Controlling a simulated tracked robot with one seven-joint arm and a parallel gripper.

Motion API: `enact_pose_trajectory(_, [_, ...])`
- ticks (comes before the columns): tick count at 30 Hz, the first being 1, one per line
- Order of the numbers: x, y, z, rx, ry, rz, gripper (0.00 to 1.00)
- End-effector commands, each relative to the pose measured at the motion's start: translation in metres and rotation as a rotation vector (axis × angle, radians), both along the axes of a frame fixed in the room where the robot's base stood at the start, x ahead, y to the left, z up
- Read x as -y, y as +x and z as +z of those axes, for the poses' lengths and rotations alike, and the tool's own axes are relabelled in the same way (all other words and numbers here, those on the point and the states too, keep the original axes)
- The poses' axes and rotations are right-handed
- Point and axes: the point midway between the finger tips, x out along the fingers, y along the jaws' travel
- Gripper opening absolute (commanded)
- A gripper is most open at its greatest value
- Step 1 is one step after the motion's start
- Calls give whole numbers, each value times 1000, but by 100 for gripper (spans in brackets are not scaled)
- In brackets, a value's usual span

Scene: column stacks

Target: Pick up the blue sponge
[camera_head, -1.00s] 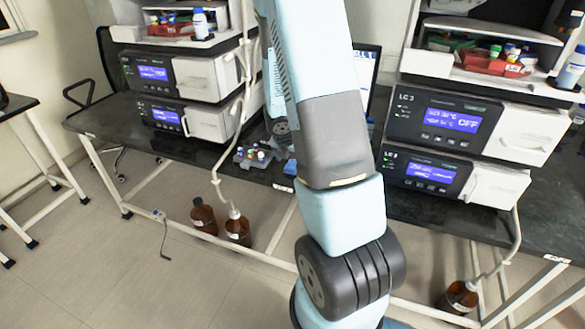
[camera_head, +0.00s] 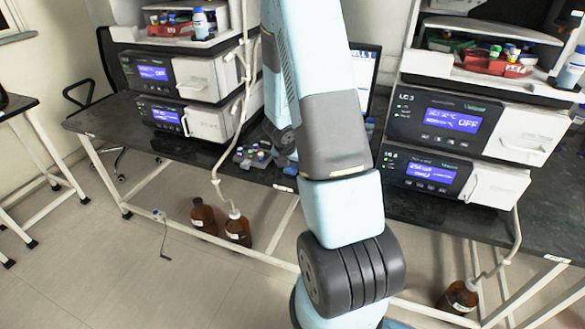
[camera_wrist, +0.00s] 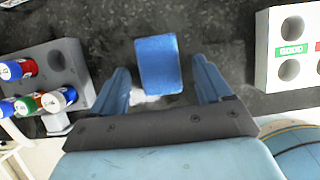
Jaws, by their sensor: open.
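The blue sponge (camera_wrist: 158,64) is a small blue block on the dark benchtop in the wrist view. My gripper (camera_wrist: 160,80) is open, with one finger to the left of the sponge and one to the right. Gaps show between the sponge and both fingers. How high the fingertips are above the benchtop I cannot tell. In the head view my arm hides the sponge and the gripper.
A grey vial rack (camera_wrist: 66,75) with several capped vials is close on the left in the wrist view. A white holed block labelled GOOD (camera_wrist: 290,22) is on the right. Instrument stacks (camera_head: 450,125) stand either side of my arm; brown bottles (camera_head: 204,218) are on the floor.

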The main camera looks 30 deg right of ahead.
Motion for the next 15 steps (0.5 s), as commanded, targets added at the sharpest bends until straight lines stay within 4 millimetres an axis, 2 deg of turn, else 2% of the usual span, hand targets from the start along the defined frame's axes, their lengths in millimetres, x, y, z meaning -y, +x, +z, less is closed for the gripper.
enact_pose_trajectory(2, [0, 0, 0, 0, 0, 0, 73])
enact_pose_trajectory(15, [0, 0, 0, 0, 0, 1, 31])
